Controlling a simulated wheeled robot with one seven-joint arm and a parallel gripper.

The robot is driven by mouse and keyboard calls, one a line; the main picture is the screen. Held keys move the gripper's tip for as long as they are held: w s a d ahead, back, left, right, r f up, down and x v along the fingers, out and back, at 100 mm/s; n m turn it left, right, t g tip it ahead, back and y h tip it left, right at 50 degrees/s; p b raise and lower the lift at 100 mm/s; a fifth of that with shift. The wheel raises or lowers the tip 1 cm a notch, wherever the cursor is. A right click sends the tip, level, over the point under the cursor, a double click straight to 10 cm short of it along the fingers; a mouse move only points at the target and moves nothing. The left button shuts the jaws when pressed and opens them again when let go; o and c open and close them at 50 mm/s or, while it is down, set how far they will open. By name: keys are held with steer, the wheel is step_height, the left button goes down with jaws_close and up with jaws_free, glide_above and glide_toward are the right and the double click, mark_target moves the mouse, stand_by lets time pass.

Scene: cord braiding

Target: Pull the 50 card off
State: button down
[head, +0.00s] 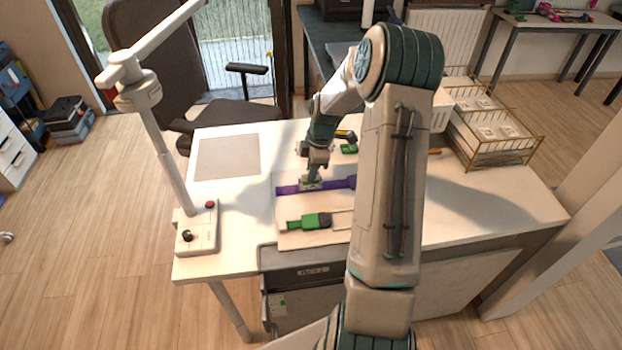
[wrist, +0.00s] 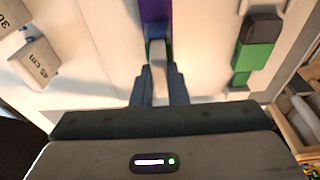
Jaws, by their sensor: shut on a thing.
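My gripper (head: 311,182) is down over the purple strap (head: 288,190) on the desk's pale board. In the wrist view my gripper (wrist: 159,72) has its dark fingers closed on both sides of a narrow pale piece (wrist: 158,58). That piece sits at the end of the purple strap (wrist: 154,10), by a blue and green clamp. I cannot read any number on it. A tag marked 45 cm (wrist: 40,66) lies at the left, and another tag (wrist: 8,18) is cut off by the picture's edge. I cannot tell which one is the 50 card.
A green and black clamp (head: 310,221) lies on the board in front, also in the wrist view (wrist: 258,42). A wire-framed tray (head: 502,152) is at the back right.

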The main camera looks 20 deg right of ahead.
steer(key=shift+r, duration=0.25)
stand_by(0.3)
steer(key=shift+r+p, duration=1.85)
steer(key=shift+r, duration=1)
steer(key=shift+a, duration=0.1)
